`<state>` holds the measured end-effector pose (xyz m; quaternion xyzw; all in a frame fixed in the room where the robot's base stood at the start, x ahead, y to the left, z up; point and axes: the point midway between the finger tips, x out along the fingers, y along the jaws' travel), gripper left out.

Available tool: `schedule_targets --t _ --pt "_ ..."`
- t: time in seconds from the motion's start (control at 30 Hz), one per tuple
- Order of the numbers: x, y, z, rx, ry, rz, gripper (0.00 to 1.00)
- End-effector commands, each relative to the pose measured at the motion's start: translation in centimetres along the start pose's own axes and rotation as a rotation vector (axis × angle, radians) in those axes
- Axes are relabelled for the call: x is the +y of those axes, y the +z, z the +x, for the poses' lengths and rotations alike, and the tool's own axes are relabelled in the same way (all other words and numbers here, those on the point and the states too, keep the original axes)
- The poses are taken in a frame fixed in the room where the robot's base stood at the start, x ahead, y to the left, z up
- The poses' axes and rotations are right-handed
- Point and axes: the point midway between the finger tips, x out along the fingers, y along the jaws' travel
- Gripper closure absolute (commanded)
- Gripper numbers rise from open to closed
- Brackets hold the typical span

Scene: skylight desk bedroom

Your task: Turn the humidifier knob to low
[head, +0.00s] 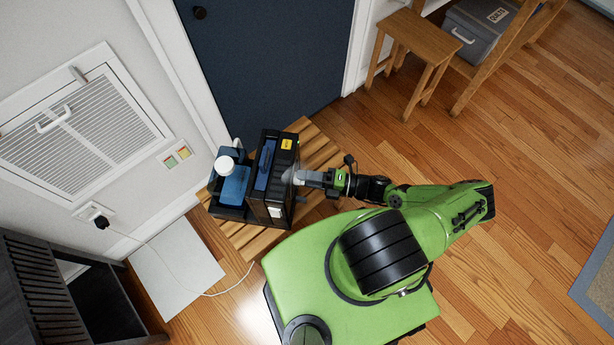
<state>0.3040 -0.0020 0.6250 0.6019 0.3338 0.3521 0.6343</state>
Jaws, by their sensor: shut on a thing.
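The humidifier (281,168) is a black box-like unit with a yellow label on top and a blue tank area (235,186) with a white cap at its left. It stands on a slatted wooden bench (236,238). My gripper (299,177) is at the humidifier's right face, with its fingers shut at that face. The knob is hidden behind the fingertips, so its setting cannot be read. My green arm reaches in from the right.
A dark blue door (268,62) is behind the bench. A white cord runs from the wall outlet (97,215) over a pale floor panel (178,272). A dark slatted cabinet (40,295) is at lower left. A wooden stool (415,45) is at upper right.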

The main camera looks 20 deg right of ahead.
Motion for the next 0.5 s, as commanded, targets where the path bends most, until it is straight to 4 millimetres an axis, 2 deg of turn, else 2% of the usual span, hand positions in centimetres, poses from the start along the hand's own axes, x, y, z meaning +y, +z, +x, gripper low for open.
schedule_targets --t 0.5 --pt "-0.15 -0.08 -0.02 0.002 -0.003 0.057 0.92"
